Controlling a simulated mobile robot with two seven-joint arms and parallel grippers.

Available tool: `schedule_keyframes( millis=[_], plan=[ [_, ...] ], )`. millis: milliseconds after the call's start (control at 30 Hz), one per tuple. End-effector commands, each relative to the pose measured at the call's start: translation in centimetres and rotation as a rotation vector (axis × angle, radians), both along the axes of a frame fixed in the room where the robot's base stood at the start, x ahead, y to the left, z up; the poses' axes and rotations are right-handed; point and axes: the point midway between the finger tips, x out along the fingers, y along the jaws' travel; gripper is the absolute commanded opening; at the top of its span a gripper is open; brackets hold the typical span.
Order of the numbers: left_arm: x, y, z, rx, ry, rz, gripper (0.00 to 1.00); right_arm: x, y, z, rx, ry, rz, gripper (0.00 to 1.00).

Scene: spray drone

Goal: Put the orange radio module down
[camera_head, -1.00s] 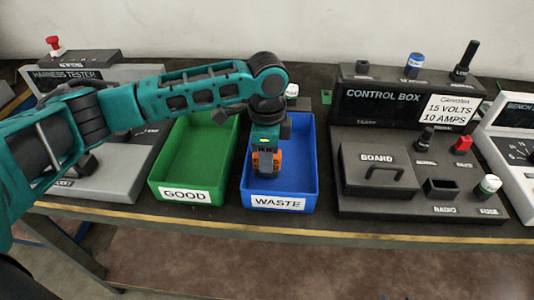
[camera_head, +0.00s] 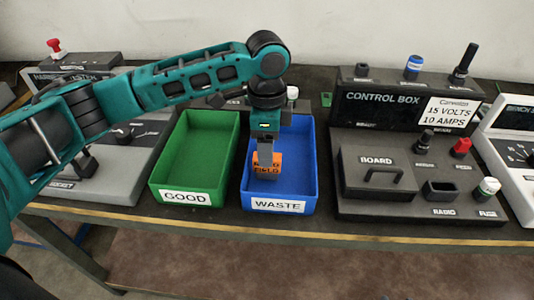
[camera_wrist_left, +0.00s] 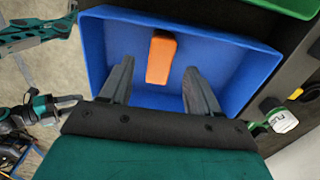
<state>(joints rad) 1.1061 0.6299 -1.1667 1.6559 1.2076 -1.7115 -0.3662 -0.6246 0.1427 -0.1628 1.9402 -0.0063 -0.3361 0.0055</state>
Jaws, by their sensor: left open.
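The orange radio module (camera_head: 267,164) is inside the blue bin labelled WASTE (camera_head: 307,180). In the left wrist view the module (camera_wrist_left: 160,58) lies in the blue bin (camera_wrist_left: 100,50), apart from both fingers. My left gripper (camera_head: 265,168) points down into the blue bin, in front of part of the module in the head view. In the left wrist view its two fingers (camera_wrist_left: 158,86) are spread with nothing between them, and the module is beyond their tips. My right gripper is not seen in the head view.
A green bin labelled GOOD (camera_head: 157,182) stands left of the blue bin. The control box (camera_head: 385,105) with its board handle, radio slot and knobs is on the right. The harness tester (camera_head: 100,180) is on the left, partly behind my arm.

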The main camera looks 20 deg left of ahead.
Motion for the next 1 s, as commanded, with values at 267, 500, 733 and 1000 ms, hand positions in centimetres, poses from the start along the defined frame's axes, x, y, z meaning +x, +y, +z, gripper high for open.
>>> schedule_keyframes(
  millis=[267, 500, 733, 1000],
  plan=[
    [0.1, -0.1, 5.9, -0.001, -0.003, -0.002, 0.61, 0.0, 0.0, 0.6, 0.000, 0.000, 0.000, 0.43],
    [0.0, -0.1, 7.9, -0.001, 0.000, -0.001, 0.61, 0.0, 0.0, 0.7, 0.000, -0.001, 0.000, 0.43],
    [0.0, -0.1, 8.0, -0.001, 0.000, -0.001, 0.61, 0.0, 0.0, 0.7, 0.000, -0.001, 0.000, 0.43],
    [0.0, 0.0, 8.0, -0.001, 0.000, -0.001, 0.61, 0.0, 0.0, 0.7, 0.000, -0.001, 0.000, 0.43]
  ],
)
